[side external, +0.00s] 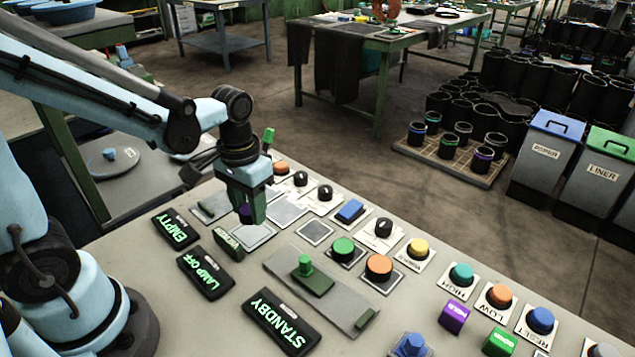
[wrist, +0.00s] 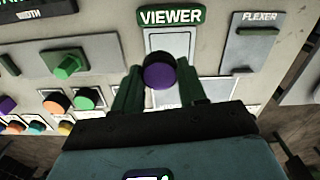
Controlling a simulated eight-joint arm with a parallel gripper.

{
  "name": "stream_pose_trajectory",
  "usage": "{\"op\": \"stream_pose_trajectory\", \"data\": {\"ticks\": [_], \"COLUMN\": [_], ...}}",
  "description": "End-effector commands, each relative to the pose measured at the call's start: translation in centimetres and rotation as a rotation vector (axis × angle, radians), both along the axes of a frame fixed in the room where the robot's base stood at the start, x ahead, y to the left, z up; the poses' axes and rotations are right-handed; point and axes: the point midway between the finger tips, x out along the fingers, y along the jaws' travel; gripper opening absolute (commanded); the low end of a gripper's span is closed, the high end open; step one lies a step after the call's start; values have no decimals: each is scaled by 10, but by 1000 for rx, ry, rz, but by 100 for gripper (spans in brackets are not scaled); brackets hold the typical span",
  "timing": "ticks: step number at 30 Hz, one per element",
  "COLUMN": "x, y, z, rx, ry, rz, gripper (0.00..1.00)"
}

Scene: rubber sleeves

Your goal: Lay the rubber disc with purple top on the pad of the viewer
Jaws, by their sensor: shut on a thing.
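The rubber disc with purple top (wrist: 158,76) is between the fingers of my gripper (wrist: 160,82), which is shut on it. In the wrist view its dark side shows above the purple face. The viewer (wrist: 171,16) has a green label, and its pale pad (wrist: 168,42) lies behind the disc, partly covered by it. In the side view my gripper (side external: 250,208) points down, close above the console beside a pale square plate (side external: 252,237). The fingers largely hide the disc there. I cannot tell whether it touches the pad.
The flexer (wrist: 250,45) is right of the viewer in the wrist view. A green knob on a grey plate (side external: 343,305) and several coloured buttons fill the console. Lit signs, such as STANDBY (side external: 276,322), line its near side. Black sleeves stand on a pallet (side external: 455,165) beyond.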

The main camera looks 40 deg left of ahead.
Motion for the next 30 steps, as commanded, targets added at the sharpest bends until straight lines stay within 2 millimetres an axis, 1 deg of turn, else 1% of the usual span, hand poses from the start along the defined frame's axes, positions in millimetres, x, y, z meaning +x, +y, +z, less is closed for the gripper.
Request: {"op": "stream_pose_trajectory", "data": {"ticks": [1,3,6,10,15,19,30], "x": [4,6,8,8,8,8,8], "y": [6,11,15,16,16,16,15], "z": [-4,-7,-10,-18,-38,-48,-51], "rx": [0,0,0,0,0,0,0], "ry": [0,0,0,0,0,0,0], "rz": [3,2,0,-1,-1,-1,-1], "gripper": [12,12,12,12,12,12,12]}}
